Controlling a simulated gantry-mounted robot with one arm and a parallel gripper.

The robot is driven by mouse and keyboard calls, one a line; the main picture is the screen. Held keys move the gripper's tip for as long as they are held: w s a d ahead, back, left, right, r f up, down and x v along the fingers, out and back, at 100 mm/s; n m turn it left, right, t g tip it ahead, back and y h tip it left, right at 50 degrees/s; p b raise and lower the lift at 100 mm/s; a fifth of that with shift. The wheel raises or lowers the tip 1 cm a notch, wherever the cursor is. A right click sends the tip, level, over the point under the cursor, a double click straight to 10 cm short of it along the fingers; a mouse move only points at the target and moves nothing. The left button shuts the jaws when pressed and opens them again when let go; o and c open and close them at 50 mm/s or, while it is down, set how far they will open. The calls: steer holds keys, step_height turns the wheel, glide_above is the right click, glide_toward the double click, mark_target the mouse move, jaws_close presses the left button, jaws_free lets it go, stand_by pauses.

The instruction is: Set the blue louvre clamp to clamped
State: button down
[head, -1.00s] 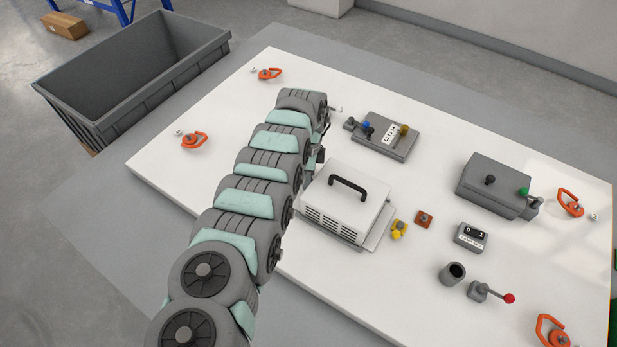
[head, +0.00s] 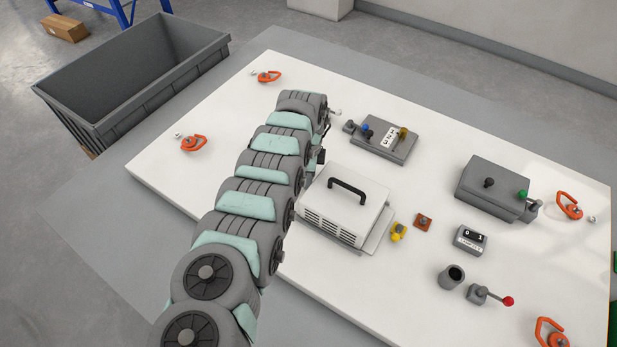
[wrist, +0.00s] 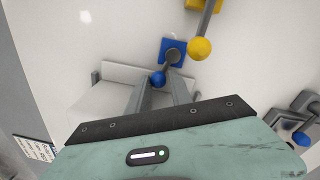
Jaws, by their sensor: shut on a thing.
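The blue louvre clamp shows in the wrist view, with a square blue base (wrist: 173,50), a grey pivot and a short lever ending in a blue ball (wrist: 158,78). My gripper (wrist: 160,84) is shut on the lever's blue ball end, with one grey finger on each side. The lever slants from the base down and left in that view. In the head view my arm hides the clamp and my gripper. The white louvred box (head: 343,203) with a black handle stands just right of my arm.
A yellow clamp (wrist: 200,48) is close to the blue one. In the head view, a grey block with blue and yellow knobs (head: 383,143) stands behind the louvred box.

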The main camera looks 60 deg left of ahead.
steer(key=shift+w+f+n, duration=0.15)
steer(key=shift+w+n, duration=0.05)
steer(key=shift+n, duration=0.9)
steer(key=c, duration=1.3)
jaws_free()
steer(key=shift+s, duration=0.1)
steer(key=shift+o, duration=0.2)
